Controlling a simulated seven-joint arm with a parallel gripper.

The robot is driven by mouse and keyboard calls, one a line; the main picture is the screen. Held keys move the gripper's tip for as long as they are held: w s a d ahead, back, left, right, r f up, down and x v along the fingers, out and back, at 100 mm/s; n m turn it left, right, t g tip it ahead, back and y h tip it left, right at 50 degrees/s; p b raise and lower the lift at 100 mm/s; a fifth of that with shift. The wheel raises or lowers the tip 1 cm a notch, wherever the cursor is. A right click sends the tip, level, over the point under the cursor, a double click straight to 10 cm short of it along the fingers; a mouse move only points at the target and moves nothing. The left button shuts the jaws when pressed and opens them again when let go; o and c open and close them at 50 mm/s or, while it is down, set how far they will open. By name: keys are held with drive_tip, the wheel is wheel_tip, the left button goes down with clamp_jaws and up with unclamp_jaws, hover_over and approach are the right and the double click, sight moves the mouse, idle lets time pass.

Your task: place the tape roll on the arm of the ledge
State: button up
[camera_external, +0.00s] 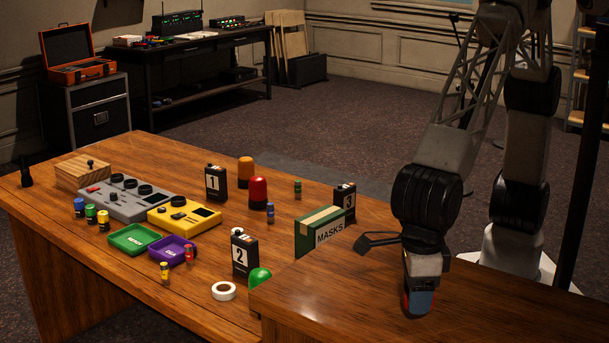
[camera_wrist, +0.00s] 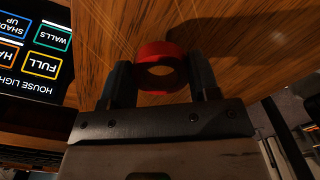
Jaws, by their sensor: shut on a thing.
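My gripper (camera_external: 418,305) points down, low over the raised wooden ledge (camera_external: 330,290) at the right front. In the wrist view my gripper (camera_wrist: 161,80) is shut on a red tape roll (camera_wrist: 162,52), a ring with its open hole showing between the two dark fingers. Only a sliver of red shows at the fingers in the external view. I cannot tell whether the roll touches the wood. A second, white tape roll (camera_external: 224,291) lies flat on the lower desk, left of the ledge, apart from my gripper.
A black panel with labelled coloured buttons (camera_wrist: 36,45) is beside my gripper in the wrist view. A green MASKS box (camera_external: 319,231), a green dome (camera_external: 260,277) and numbered black box 2 (camera_external: 240,254) stand near the ledge. The ledge left of my gripper is bare.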

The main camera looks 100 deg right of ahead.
sight(413, 322)
drive_tip(key=shift+w+a, duration=0.1)
idle(0.3)
drive_tip(key=shift+f, duration=1.75)
drive_tip(key=shift+f, duration=0.1)
drive_tip(key=o, duration=0.9)
wheel_tip(413, 322, up, 12)
